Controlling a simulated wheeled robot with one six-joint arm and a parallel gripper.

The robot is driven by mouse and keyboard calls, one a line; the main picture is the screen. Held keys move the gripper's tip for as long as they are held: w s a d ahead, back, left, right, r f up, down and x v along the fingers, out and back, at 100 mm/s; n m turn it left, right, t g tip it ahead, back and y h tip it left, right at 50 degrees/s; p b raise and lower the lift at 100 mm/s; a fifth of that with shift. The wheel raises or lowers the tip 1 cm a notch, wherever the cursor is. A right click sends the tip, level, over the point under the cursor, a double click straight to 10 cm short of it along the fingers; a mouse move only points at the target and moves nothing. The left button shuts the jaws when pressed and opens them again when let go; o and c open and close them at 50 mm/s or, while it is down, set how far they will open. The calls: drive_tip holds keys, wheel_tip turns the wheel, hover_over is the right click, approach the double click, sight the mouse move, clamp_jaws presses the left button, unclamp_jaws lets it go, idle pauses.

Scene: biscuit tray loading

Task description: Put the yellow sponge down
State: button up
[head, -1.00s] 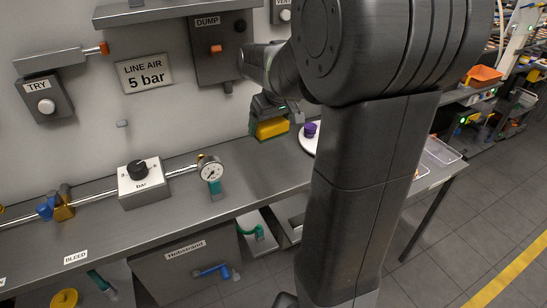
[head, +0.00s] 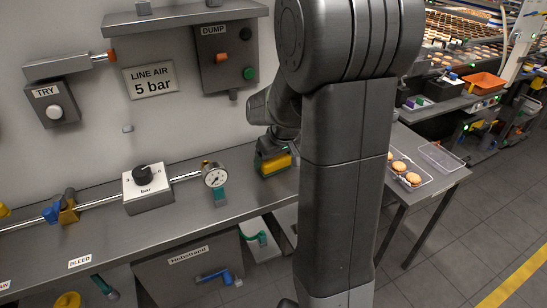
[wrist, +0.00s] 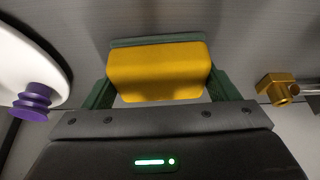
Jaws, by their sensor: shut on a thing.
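My gripper (head: 272,158) is low over the steel bench (head: 240,194), close to the wall and right of the pressure gauge. It is shut on the yellow sponge (head: 279,164). In the wrist view the sponge (wrist: 160,72) sits between the two green fingers (wrist: 160,95), with a thin green strip along its far edge. I cannot tell whether the sponge touches the bench. My arm hides the bench to its right in the head view.
The gauge (head: 215,177) and a regulator box (head: 147,190) stand left of my gripper. In the wrist view, a purple bellows cup (wrist: 35,100) and white disc (wrist: 22,62) are left, a brass fitting (wrist: 277,88) right. A biscuit tray (head: 424,187) lies farther right.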

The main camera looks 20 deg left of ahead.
drive_tip(key=shift+f, duration=0.15)
drive_tip(key=shift+f, duration=0.15)
drive_tip(key=o, duration=0.8)
drive_tip(key=b+v, duration=0.1)
drive_tip(key=v, duration=1.3)
drive_tip(key=shift+w+a, duration=0.15)
drive_tip(key=shift+a, duration=0.05)
